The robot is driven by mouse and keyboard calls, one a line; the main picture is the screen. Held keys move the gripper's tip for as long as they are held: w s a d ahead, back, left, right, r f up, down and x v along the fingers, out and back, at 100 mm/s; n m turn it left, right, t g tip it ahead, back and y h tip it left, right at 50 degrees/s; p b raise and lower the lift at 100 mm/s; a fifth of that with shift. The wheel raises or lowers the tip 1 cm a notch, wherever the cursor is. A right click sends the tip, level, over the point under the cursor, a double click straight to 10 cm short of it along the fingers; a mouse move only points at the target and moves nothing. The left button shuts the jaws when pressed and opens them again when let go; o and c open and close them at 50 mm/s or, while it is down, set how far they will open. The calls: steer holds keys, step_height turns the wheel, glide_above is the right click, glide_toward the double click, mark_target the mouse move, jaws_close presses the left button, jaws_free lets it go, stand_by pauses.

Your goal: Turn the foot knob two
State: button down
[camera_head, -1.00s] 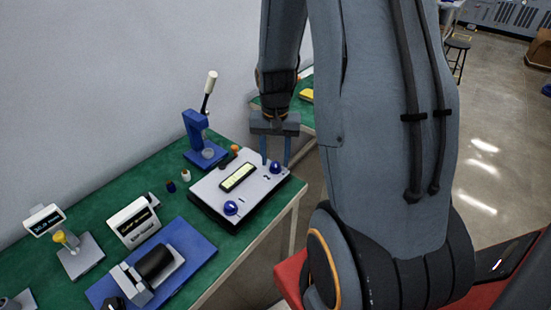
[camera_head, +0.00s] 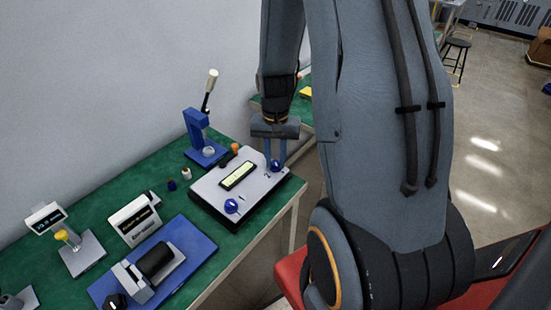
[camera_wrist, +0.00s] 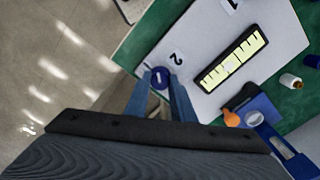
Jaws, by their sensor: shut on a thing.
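The grey box (camera_head: 212,191) lies on the green bench and carries two blue knobs and a yellow level vial (camera_head: 238,176). In the wrist view, a label "2" on the box (camera_wrist: 205,35) sits beside one knob, foot knob two (camera_wrist: 160,78). My gripper (camera_wrist: 163,84) is shut on that knob, with a blue finger on either side. In the head view, my gripper (camera_head: 275,160) reaches down to the box's far right corner, where foot knob two (camera_head: 275,167) shows between the fingers. The other blue knob (camera_head: 231,206) is at the near corner and stands free.
A blue press with a white-tipped lever (camera_head: 197,130) stands behind the box. Small bottles (camera_head: 186,173), a white display unit (camera_head: 134,221) and a blue plate with a black roller (camera_head: 160,262) are to the left. An orange-capped item (camera_wrist: 231,118) is near the box.

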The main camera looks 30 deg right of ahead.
mark_target(276, 162)
steer(key=n+p, duration=0.1)
steer(key=n, duration=0.3)
steer(key=shift+p, duration=0.3)
steer(key=shift+n+p, duration=0.5)
steer(key=shift+n, duration=1.3)
steer(key=c, duration=1.5)
jaws_free()
steer(key=shift+r+b, duration=0.85)
steer(key=shift+r, duration=3.1)
